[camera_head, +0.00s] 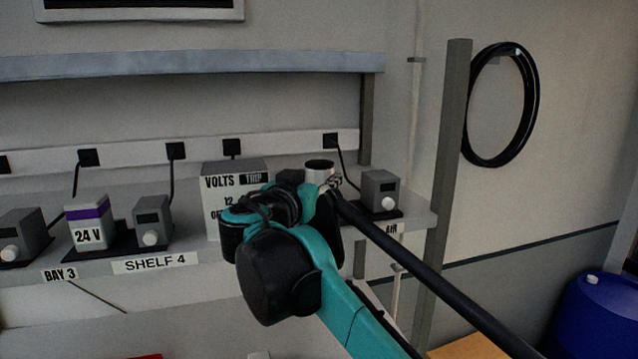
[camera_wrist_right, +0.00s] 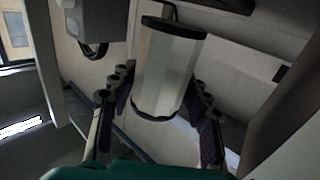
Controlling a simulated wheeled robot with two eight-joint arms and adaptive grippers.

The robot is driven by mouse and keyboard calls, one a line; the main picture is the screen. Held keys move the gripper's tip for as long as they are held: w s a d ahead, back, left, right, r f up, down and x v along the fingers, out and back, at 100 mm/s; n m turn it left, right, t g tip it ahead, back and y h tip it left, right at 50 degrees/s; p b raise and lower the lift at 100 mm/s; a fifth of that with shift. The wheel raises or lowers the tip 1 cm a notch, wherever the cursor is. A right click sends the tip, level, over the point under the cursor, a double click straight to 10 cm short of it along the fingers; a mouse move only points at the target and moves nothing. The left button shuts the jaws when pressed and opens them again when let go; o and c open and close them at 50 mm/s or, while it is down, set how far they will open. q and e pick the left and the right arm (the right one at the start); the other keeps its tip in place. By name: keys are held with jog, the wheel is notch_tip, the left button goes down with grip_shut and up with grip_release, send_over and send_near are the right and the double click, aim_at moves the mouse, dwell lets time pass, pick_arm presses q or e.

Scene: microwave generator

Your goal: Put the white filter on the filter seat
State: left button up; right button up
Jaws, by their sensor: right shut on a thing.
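The white filter is a pale cylinder (camera_wrist_right: 168,70) with a black rim at its top and a dark band near its base. In the right wrist view it stands between the two fingers of my right gripper (camera_wrist_right: 160,88), which is shut on it. In the head view the white filter (camera_head: 320,174) shows just above the wrist, over the right part of the shelf. My right gripper (camera_head: 326,187) is mostly hidden there by the teal and black arm. I cannot make out the filter seat. My left gripper is not in view.
A VOLTS box (camera_head: 225,182) stands left of my right wrist. A grey unit with a white knob (camera_head: 380,187) is close on the right. A 24 V box (camera_head: 88,222) and more knobbed units are farther left. A grey post (camera_head: 449,150) rises at the right.

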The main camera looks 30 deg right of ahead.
jog(key=shift+w+f, duration=0.1)
jog(key=shift+f, duration=0.5)
jog(key=shift+w+f, duration=0.35)
jog(key=shift+f, duration=0.05)
jog(key=shift+s+f, duration=0.1)
jog(key=shift+s, duration=0.15)
jog(key=o, duration=0.9)
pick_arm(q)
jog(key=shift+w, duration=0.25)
pick_arm(e)
jog(key=shift+w, duration=0.1)
